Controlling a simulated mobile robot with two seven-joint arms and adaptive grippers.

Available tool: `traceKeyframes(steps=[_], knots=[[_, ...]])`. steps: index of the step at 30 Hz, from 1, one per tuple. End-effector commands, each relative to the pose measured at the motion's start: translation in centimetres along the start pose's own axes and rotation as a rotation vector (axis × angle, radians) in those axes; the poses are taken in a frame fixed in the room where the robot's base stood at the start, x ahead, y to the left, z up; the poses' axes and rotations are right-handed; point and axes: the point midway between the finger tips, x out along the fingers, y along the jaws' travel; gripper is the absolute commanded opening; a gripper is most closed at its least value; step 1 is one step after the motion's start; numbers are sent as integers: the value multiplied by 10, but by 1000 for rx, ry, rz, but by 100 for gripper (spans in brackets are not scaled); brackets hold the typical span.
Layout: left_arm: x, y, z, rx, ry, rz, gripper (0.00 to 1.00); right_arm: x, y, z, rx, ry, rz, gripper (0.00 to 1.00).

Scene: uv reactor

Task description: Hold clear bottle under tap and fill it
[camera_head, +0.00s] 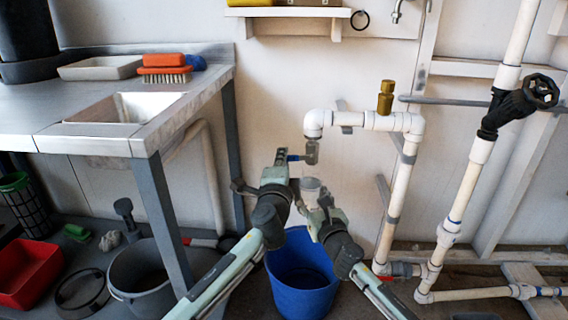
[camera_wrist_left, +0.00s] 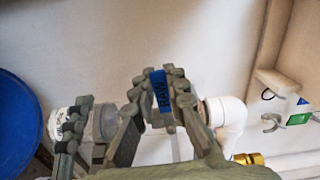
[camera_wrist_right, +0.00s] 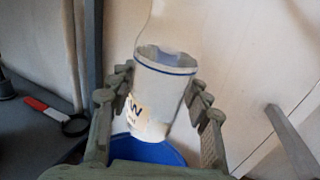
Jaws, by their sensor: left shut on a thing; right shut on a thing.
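The tap (camera_head: 312,153) hangs from the white pipe elbow, with a blue handle (camera_head: 294,158) pointing left. My left gripper (camera_head: 282,158) is shut on this handle, which reads RAW in the left wrist view (camera_wrist_left: 158,86). The clear bottle (camera_head: 311,184) is below the tap's spout, with a small gap between them. My right gripper (camera_head: 314,203) is shut on the bottle. In the right wrist view the bottle (camera_wrist_right: 162,85) is slightly tilted in the picture, with a blue line near its rim and a partly hidden label. I cannot tell the water level or whether water runs.
A blue bucket (camera_head: 302,285) stands on the floor below the bottle. White pipes (camera_head: 398,190) with a brass fitting (camera_head: 386,98) rise to the right. The sink bench (camera_head: 190,80) is at the left, with a grey bucket (camera_head: 140,275) and a red bin (camera_head: 28,268) below.

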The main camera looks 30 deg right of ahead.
Motion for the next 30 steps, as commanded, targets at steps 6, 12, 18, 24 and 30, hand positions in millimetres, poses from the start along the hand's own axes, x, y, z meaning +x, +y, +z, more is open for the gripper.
traceKeyframes(steps=[6,12,18,24,30], knots=[[0,-5,-1,78,1,1,0,0,0,1,0,-2,0,20],[0,-6,-1,104,1,1,0,0,0,1,0,-2,0,20],[0,-6,-1,107,1,1,0,0,0,1,0,-2,0,20],[0,-6,-1,106,1,0,21,0,0,1,0,-2,0,20],[0,-7,0,104,1,0,35,0,0,1,0,-2,0,20]])
